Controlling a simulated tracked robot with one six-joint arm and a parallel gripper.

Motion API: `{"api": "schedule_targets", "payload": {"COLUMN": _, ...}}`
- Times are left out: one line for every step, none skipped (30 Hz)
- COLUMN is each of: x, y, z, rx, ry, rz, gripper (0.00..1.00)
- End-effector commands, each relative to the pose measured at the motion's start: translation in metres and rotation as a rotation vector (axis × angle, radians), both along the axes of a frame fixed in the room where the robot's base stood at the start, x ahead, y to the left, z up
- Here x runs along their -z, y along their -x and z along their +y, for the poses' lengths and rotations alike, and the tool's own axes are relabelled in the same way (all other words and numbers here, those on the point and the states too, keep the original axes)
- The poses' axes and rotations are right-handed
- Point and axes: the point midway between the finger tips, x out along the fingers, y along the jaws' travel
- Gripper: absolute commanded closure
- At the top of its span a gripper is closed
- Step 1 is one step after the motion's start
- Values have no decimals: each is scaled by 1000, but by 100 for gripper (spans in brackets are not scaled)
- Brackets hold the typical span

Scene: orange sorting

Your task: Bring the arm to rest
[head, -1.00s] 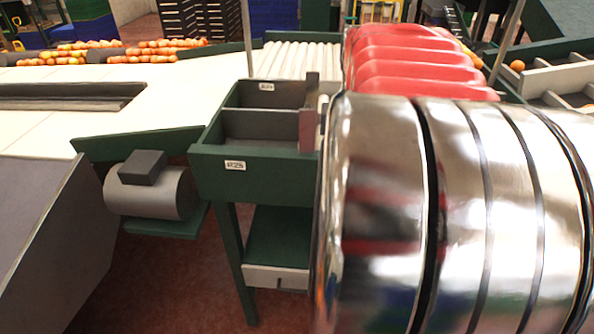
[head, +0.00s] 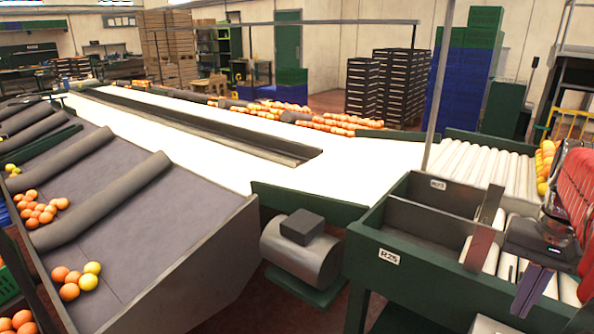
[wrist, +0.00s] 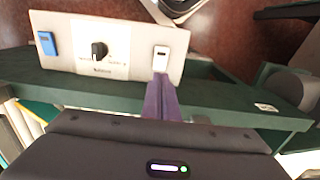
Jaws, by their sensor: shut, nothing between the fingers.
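My gripper (head: 524,302) is at the lower right in the head view, to the right of the green two-compartment bin. Its dark body is above and its purple fingers point down. In the wrist view the fingers (wrist: 161,97) are pressed together with nothing between them. They point toward a grey control panel (wrist: 122,67) on a green frame; I cannot tell the gap between tips and panel. My red-sleeved arm shows only partly at the right edge of the head view.
The bin (head: 420,262), labelled R25 and R23, is empty where I can see inside. A roller conveyor (head: 485,166) lies behind it. A grey motor (head: 300,250) and a sloped chute (head: 140,225) with oranges are to the left. A thin upright post (head: 438,85) stands behind the bin.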

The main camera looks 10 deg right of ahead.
Motion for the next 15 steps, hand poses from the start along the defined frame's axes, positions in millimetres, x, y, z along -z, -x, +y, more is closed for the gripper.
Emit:
{"api": "schedule_targets", "payload": {"x": 0, "y": -1, "z": 3, "rx": -7, "ry": 2, "rz": -2, "gripper": 100}}
{"api": "schedule_targets", "payload": {"x": 0, "y": -3, "z": 5, "rx": -13, "ry": 5, "rz": -5, "gripper": 100}}
{"api": "schedule_targets", "payload": {"x": 0, "y": -5, "z": 9, "rx": -23, "ry": 10, "rz": -9, "gripper": 100}}
{"api": "schedule_targets", "payload": {"x": 0, "y": -7, "z": 13, "rx": -33, "ry": 15, "rz": -13, "gripper": 100}}
{"api": "schedule_targets", "payload": {"x": 0, "y": -9, "z": 18, "rx": -46, "ry": 20, "rz": -17, "gripper": 100}}
{"api": "schedule_targets", "payload": {"x": 0, "y": -13, "z": 25, "rx": -65, "ry": 26, "rz": -23, "gripper": 100}}
{"api": "schedule_targets", "payload": {"x": 0, "y": -16, "z": 31, "rx": -81, "ry": 34, "rz": -31, "gripper": 100}}
{"api": "schedule_targets", "payload": {"x": 0, "y": -19, "z": 38, "rx": -99, "ry": 41, "rz": -38, "gripper": 100}}
{"api": "schedule_targets", "payload": {"x": 1, "y": -23, "z": 49, "rx": -126, "ry": 51, "rz": -49, "gripper": 100}}
{"api": "schedule_targets", "payload": {"x": 1, "y": -26, "z": 57, "rx": -146, "ry": 60, "rz": -58, "gripper": 100}}
{"api": "schedule_targets", "payload": {"x": 2, "y": -29, "z": 65, "rx": -166, "ry": 67, "rz": -67, "gripper": 100}}
{"api": "schedule_targets", "payload": {"x": 3, "y": -33, "z": 75, "rx": -194, "ry": 77, "rz": -79, "gripper": 100}}
{"api": "schedule_targets", "payload": {"x": 3, "y": -35, "z": 84, "rx": -216, "ry": 86, "rz": -89, "gripper": 100}}
{"api": "schedule_targets", "payload": {"x": 4, "y": -37, "z": 92, "rx": -236, "ry": 91, "rz": -98, "gripper": 100}}
{"api": "schedule_targets", "payload": {"x": 5, "y": -40, "z": 102, "rx": -263, "ry": 102, "rz": -112, "gripper": 100}}
